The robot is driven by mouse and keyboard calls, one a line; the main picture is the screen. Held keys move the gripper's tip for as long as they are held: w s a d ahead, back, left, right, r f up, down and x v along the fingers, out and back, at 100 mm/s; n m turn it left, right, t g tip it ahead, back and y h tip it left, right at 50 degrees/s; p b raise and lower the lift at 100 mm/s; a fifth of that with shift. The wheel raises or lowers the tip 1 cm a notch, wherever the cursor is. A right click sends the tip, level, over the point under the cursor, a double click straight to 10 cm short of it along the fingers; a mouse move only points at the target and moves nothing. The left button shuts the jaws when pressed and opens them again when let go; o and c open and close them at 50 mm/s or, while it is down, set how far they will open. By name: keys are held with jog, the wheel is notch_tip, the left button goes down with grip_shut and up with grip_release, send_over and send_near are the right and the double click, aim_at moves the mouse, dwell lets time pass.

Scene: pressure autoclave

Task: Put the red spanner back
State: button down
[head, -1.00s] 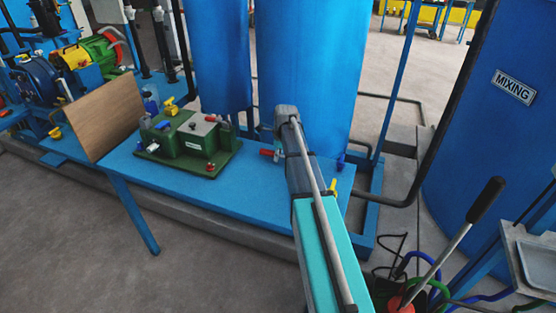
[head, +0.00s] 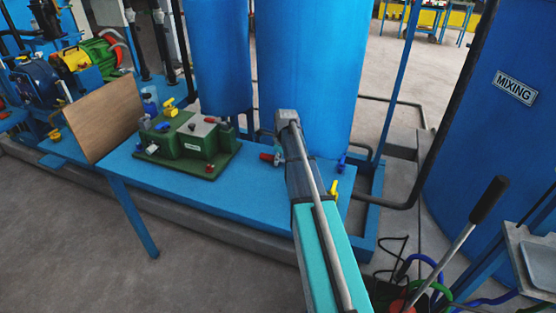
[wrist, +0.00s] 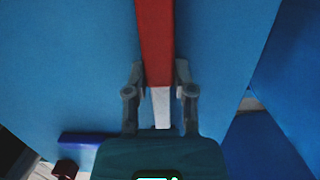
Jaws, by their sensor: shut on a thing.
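The red spanner (wrist: 157,40) shows in the wrist view as a long red bar with a pale grey length at its lower end. It runs up out of the top of that view, so its far end is hidden. My gripper (wrist: 160,78) is shut on it, one finger on each side. In the head view my arm reaches over the blue bench and covers the fingers. A small red piece (head: 268,157) shows just left of my arm's end; I cannot tell whether it is part of the spanner.
A green pump unit (head: 195,145) stands on the blue bench (head: 245,200), with a brown board (head: 103,118) to its left. Tall blue tanks (head: 310,70) rise close behind my arm. A yellow handle (head: 333,187) is near its right side. A lever (head: 470,225) stands at right.

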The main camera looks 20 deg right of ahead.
aim_at(283, 160)
jog(key=shift+c, duration=2.3)
grip_release()
jog(key=shift+r, duration=0.15)
jog(key=shift+r+p, duration=0.65)
jog(key=shift+p, duration=0.2)
notch_tip(283, 160, up, 11)
jog(key=s+d+p, duration=0.1)
jog(key=p, duration=1)
jog(key=shift+s+d+r, duration=0.15)
jog(key=shift+r, duration=0.05)
